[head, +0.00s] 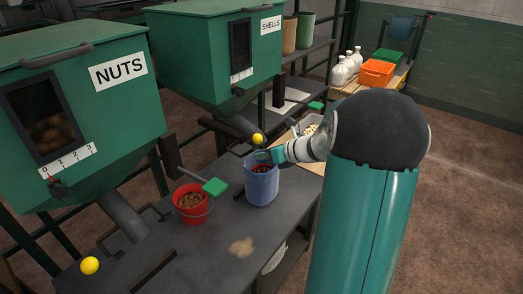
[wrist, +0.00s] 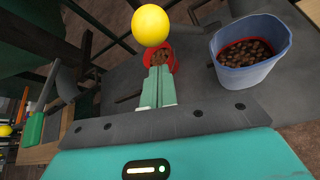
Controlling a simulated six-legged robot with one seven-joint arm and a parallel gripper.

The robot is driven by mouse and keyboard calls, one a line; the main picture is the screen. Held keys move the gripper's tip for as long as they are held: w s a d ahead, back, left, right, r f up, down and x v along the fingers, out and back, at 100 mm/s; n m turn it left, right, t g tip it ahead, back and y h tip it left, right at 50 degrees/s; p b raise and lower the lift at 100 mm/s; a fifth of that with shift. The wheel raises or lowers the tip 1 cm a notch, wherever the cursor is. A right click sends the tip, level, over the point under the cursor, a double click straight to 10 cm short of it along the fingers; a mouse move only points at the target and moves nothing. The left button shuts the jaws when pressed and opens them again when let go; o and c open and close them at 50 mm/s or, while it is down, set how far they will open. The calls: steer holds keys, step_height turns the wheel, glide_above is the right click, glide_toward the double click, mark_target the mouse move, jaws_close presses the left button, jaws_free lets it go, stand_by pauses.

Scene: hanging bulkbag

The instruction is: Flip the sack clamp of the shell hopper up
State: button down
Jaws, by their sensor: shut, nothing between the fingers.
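The shell hopper (head: 215,50) is the green box labelled SHELLS, with a grey spout (head: 238,125) below it. A yellow ball knob (head: 257,139) shows beside the spout's lower end; I take it as the clamp's handle end. The clamp bar itself is hard to make out. In the wrist view a large yellow ball (wrist: 151,25) is just beyond my fingertips, apart from them in the picture. My gripper (wrist: 158,72) is shut and empty. In the head view my gripper (head: 268,157) is above the blue bucket's rim, just below and right of the knob.
The blue bucket (head: 262,190) with dark contents stands on the grey bench (head: 215,255) under the spout.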

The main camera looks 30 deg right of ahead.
steer(key=v, duration=1)
steer(key=shift+w+a+f, duration=0.1)
steer(key=shift+f, duration=0.05)
steer(key=s+a+r+n+g, duration=0.2)
steer(key=s+a+n+g, duration=0.1)
steer(key=a+n, duration=0.6)
steer(key=s+a+r+n+g, duration=0.1)
steer(key=s+a+n+g, duration=0.2)
steer(key=a+n, duration=0.65)
steer(key=s+a+r+n+h, duration=0.2)
steer(key=s+a+n+h, duration=0.3)
steer(key=s+a+n, duration=0.4)
steer(key=s+n, duration=0.2)
steer(key=n, duration=0.5)
steer(key=shift+s+a+t, duration=0.15)
steer(key=shift+a+t, duration=0.15)
steer(key=shift+a, duration=0.1)
